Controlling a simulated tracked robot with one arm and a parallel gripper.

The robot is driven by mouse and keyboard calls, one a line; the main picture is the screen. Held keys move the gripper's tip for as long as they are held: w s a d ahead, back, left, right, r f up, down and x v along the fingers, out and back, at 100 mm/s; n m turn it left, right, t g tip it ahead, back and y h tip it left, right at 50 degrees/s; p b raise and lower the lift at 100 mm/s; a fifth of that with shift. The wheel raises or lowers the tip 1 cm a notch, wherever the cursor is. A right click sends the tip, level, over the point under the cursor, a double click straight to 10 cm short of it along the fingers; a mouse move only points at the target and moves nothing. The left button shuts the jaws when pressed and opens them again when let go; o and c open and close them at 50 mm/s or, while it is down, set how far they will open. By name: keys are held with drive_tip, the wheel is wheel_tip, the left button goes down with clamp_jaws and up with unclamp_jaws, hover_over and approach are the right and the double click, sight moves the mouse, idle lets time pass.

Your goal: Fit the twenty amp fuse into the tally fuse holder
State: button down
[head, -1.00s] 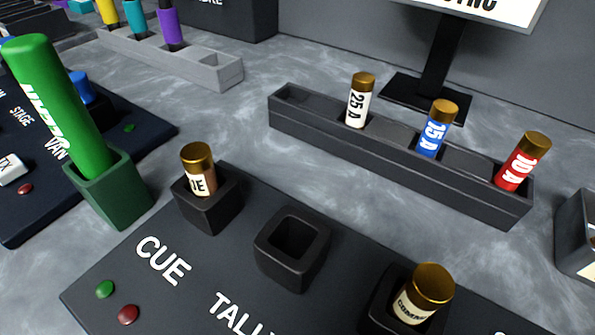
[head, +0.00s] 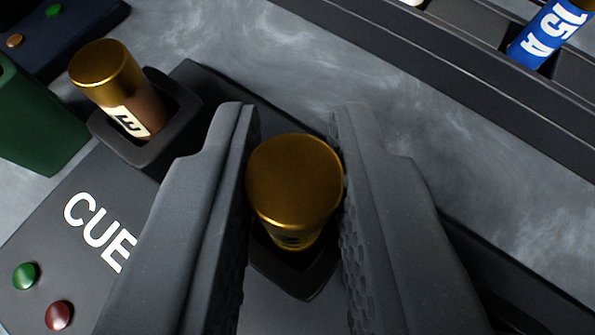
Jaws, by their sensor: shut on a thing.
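A gold-capped fuse (head: 294,182) is between the two fingers of my gripper (head: 295,175), which is shut on it. I look down on its cap, and its rating label is hidden. The tally fuse holder (head: 300,280), a dark square socket, shows just below the fuse, right of the cue holder. The fuse's lower end is lined up over or in this socket; I cannot tell how deep it sits. The tally lettering is hidden by my gripper.
The cue holder (head: 180,110) with its gold-capped fuse (head: 115,85) stands close to the left finger. The fuse rack (head: 450,75) with a blue 15 A fuse (head: 547,35) is at upper right. A green block (head: 35,120) is at far left.

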drive_tip(key=shift+f, duration=0.65)
drive_tip(key=c, duration=1.3)
unclamp_jaws()
drive_tip(key=shift+s+r, duration=0.1)
drive_tip(key=v, duration=1.1)
drive_tip(key=shift+s+r, duration=0.15)
drive_tip(key=shift+s, duration=0.25)
